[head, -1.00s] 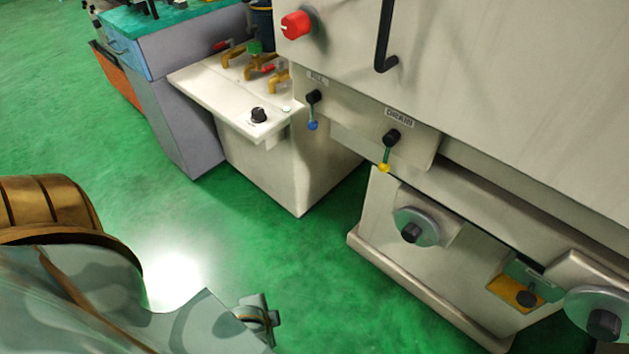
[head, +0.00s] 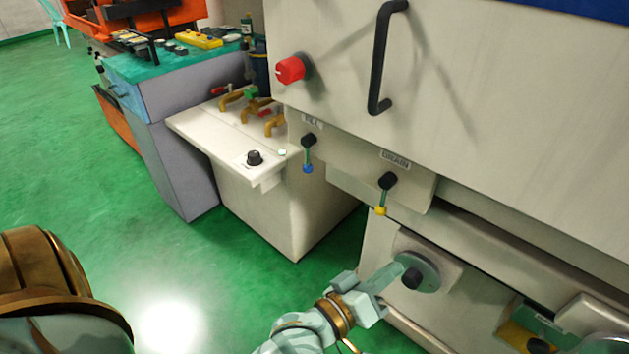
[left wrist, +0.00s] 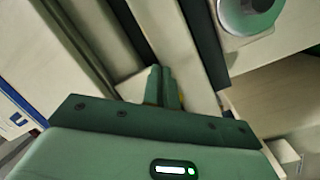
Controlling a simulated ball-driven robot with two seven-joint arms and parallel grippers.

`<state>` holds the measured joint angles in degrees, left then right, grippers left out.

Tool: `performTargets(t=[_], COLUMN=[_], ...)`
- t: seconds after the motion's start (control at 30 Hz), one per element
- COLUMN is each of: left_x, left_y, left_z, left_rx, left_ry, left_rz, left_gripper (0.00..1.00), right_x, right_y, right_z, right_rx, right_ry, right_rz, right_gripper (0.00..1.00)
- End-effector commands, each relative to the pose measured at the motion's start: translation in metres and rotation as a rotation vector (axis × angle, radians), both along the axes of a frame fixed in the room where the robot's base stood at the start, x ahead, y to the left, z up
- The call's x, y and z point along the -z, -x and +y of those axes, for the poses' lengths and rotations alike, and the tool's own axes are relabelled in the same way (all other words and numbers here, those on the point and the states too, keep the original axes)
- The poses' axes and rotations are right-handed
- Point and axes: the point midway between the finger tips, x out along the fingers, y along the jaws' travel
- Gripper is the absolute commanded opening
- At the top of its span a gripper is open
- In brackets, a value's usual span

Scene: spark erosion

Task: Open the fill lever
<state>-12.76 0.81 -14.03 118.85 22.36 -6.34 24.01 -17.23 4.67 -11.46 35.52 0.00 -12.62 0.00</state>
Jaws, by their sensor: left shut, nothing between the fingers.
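The fill lever (head: 308,153) is a short lever with a black hub and a blue tip, under the FILL label on the cream machine. It hangs down. The drain lever (head: 384,194), with a yellow tip, hangs to its right under the DRAIN label. My left gripper (head: 396,274) is shut and empty. In the head view it appears below both levers, in front of a round grey disc, apart from the fill lever. In the left wrist view its closed fingers (left wrist: 159,78) point at cream machine surfaces. My right gripper is not in view.
A red knob (head: 291,69) and a black handle (head: 383,60) stick out above the levers. A cream side unit (head: 215,133) with brass taps stands to the left. The disc knob (head: 425,268) is on the lower machine front. Green floor is free at left.

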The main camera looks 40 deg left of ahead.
Motion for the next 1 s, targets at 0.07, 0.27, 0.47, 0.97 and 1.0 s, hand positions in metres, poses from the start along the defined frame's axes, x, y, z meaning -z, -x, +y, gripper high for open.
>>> performTargets(t=[0.07, 0.27, 0.47, 0.97, 1.0], left_x=[-0.025, -0.063, -0.049, 0.002, 0.002], left_y=[-0.017, -0.039, -0.043, -0.031, -0.031], left_z=[0.004, 0.045, 0.093, 0.120, 0.120], left_rx=[-0.049, -0.188, -0.342, -0.543, -0.543], left_ry=[0.277, 0.995, 1.600, 2.124, 2.123], left_rz=[-0.103, -0.360, -0.607, -0.905, -0.905], left_gripper=[0.00, 0.00, 0.00, 0.00, 0.00], right_x=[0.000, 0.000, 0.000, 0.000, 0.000], right_y=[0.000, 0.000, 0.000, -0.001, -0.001], right_z=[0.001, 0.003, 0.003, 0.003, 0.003], right_rx=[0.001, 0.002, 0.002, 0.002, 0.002], right_ry=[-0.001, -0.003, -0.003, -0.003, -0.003], right_rz=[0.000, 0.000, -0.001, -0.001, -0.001], right_gripper=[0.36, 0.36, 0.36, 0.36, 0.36])
